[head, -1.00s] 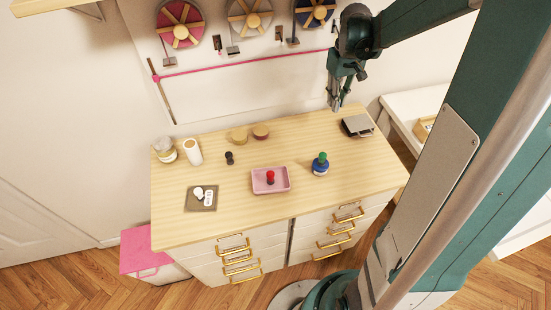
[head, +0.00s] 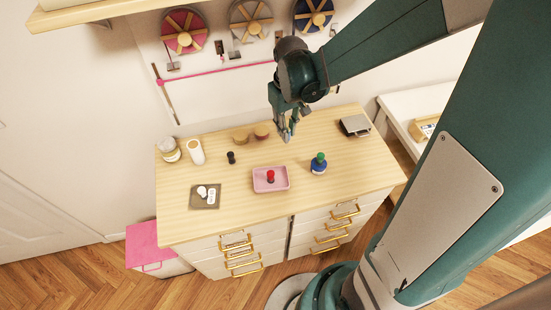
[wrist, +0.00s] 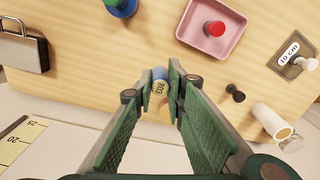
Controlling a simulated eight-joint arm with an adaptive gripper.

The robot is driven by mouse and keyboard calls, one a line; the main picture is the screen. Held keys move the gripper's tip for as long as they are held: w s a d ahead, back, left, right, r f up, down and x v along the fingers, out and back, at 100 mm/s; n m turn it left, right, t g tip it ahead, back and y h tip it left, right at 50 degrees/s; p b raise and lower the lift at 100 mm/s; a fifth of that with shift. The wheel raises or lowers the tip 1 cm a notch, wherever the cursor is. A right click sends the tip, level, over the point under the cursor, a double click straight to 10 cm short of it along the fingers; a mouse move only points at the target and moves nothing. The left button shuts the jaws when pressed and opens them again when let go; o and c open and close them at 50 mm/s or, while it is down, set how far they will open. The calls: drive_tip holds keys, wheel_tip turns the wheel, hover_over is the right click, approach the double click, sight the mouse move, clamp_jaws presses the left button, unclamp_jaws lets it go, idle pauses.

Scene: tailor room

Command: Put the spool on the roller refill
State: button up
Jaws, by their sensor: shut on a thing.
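My gripper (head: 287,134) is shut on a small spool (wrist: 160,82) with a blue end and a pale label reading 800. In the wrist view the spool sits between the two fingertips (wrist: 161,88). In the head view it is small and partly hidden by the fingers. My gripper hangs above the back of the wooden table, right of the middle. The roller refill (head: 196,151) is a white cylinder with a tan core, standing upright at the table's back left. It also shows in the wrist view (wrist: 268,118), at the right and apart from my gripper.
A jar (head: 169,149) stands close left of the refill, and a small black object (head: 231,157) to its right. Two round tan items (head: 241,136) lie at the back.

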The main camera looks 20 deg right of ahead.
drive_tip(key=shift+s+a, duration=0.45)
drive_tip(key=shift+a, duration=0.25)
drive_tip(key=shift+f, duration=0.1)
hover_over(283, 159)
drive_tip(key=shift+f, duration=2.85)
drive_tip(key=shift+f+b, duration=0.5)
drive_tip(key=shift+f, duration=1.55)
drive_tip(key=shift+f, duration=0.25)
drive_tip(key=o, duration=0.7)
drive_tip(key=shift+r, duration=0.1)
drive_tip(key=shift+r, duration=0.1)
